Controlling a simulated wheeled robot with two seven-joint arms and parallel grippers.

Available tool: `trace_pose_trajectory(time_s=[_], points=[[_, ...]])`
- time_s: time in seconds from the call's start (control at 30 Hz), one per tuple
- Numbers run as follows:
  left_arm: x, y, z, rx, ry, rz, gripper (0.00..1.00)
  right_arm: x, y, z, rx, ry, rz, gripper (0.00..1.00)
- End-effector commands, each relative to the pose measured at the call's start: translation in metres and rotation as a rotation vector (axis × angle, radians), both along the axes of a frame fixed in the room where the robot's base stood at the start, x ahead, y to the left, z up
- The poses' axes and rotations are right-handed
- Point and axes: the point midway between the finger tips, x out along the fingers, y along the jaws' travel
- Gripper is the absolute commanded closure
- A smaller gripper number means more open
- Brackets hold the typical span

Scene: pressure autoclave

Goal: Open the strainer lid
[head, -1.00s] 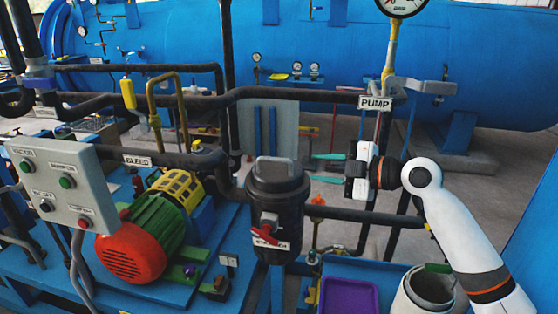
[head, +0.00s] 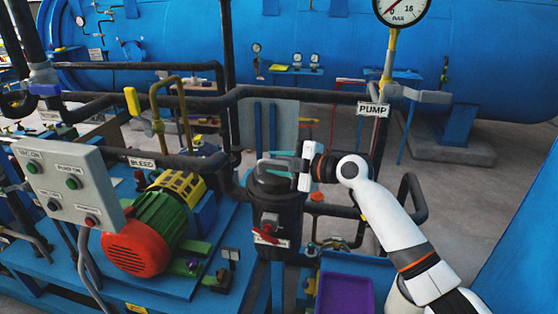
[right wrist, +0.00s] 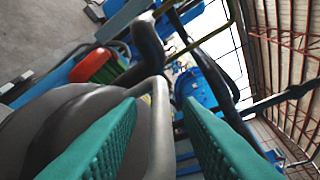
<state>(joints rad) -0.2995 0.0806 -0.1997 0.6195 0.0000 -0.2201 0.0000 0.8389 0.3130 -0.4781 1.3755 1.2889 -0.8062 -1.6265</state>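The strainer is a dark upright canister (head: 277,218) in the middle of the head view, with a round dark lid (head: 266,185) on top. The lid sits on the body. My right gripper (head: 282,172) is at the top of the lid, reaching in from the right. In the right wrist view, its two green fingers (right wrist: 160,105) stand apart. The lid's grey bar handle (right wrist: 159,125) runs between them, nearer the left finger, with a gap to the right finger. The grey lid (right wrist: 60,125) fills the lower left there. My left gripper is not in view.
A green and red pump motor (head: 145,240) and a control box (head: 70,185) stand at the left. A dark pipe (head: 320,95) and the PUMP sign (head: 373,109) are behind. A purple tray (head: 346,294) lies below right.

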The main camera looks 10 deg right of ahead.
Motion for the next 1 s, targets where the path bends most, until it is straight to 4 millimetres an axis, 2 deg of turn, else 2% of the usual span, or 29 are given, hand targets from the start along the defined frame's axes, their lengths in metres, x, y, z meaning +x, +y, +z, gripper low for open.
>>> trace_pose_trajectory(time_s=[0.17, 0.37, 0.4, 0.77, 1.0], points=[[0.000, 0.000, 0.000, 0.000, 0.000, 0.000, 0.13, 0.000, 0.000, 0.000, 0.000, 0.000, 0.000, 0.67], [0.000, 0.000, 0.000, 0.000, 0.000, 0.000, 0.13, 0.000, 0.000, 0.000, 0.000, 0.000, 0.000, 0.99], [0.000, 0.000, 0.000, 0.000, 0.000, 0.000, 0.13, 0.000, 0.000, 0.000, 0.000, 0.000, 0.000, 1.00], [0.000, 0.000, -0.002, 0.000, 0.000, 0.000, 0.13, 0.002, -0.001, 0.004, 0.005, 0.016, 0.000, 1.00], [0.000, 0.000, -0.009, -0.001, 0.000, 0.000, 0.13, 0.011, -0.004, 0.018, 0.041, 0.120, 0.000, 1.00]])
